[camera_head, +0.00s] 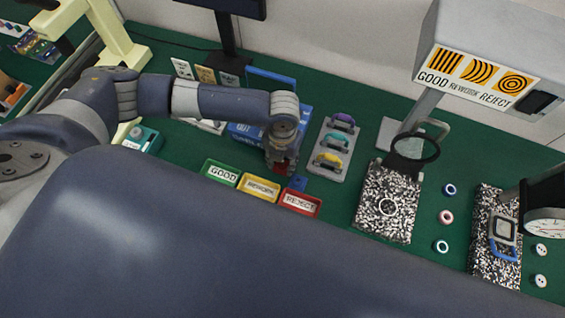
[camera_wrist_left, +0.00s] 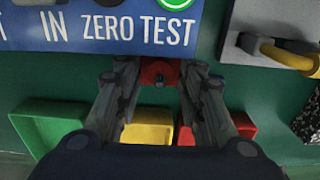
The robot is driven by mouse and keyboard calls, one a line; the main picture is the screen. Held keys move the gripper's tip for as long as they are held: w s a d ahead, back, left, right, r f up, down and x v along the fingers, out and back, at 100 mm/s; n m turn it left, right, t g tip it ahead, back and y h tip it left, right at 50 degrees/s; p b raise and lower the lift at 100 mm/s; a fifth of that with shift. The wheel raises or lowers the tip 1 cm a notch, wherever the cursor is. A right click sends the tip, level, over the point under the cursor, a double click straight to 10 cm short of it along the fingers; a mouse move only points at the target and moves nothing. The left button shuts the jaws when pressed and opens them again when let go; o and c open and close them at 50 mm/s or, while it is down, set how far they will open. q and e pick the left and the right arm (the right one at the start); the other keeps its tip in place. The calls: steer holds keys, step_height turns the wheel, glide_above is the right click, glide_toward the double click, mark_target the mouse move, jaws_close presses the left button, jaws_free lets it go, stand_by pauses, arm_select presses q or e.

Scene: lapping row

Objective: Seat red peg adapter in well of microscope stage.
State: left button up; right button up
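The red peg adapter (camera_wrist_left: 158,72) sits between the fingertips of my left gripper (camera_wrist_left: 160,76) in the left wrist view, with both fingers against its sides. In the head view my left gripper (camera_head: 283,163) points down in front of the blue box, with a bit of red at its tips. A cream stand (camera_head: 118,35) at the upper left, partly behind my left arm, may be the microscope; I cannot make out its stage or well. My right gripper is not in view.
Green (camera_head: 221,173), yellow (camera_head: 260,187) and red (camera_head: 300,202) bins stand just in front of my left gripper. The blue box (camera_wrist_left: 95,28) is behind it. A grey rack (camera_head: 331,152) with coloured handles stands to its right. Speckled plates (camera_head: 375,222) lie farther right.

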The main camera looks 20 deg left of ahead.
arm_select(q)
steer(key=shift+f, duration=0.25)
jaws_close()
steer(key=shift+r, duration=0.15)
step_height(320, 180, up, 10)
steer(key=shift+f+b, duration=0.1)
steer(key=shift+b, duration=0.6)
